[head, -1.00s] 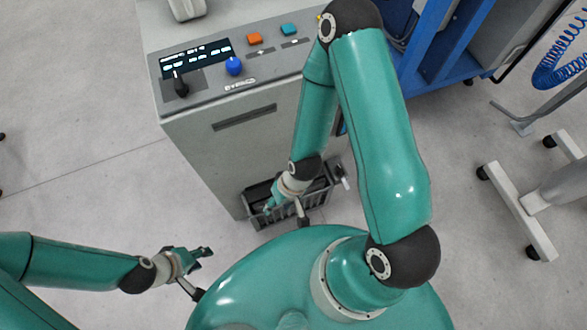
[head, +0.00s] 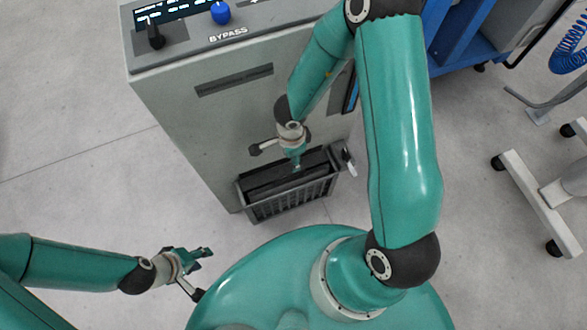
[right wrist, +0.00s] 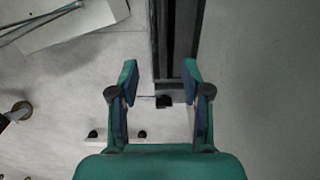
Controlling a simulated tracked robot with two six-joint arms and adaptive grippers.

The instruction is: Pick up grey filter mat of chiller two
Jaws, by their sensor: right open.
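A grey cabinet (head: 195,125) with a BYPASS panel stands in front of me. A dark grey slatted tray (head: 292,205) sits at its foot. A dark, flat slab that looks like the filter mat (head: 270,186) lies in the tray. My right gripper (head: 297,166) points down just above the tray's back part, partly hiding it. In the right wrist view my right gripper (right wrist: 160,76) is open and empty, with the long dark tray (right wrist: 154,40) ahead, toward its right finger. My left gripper (head: 203,258) is open and empty over the floor at left.
A blue frame (head: 465,40) on wheels stands right of the cabinet. A white wheeled stand (head: 530,205) is farther right. The cabinet's black knob (head: 155,38) and blue knob (head: 220,13) are at the top. The floor left of the cabinet is clear.

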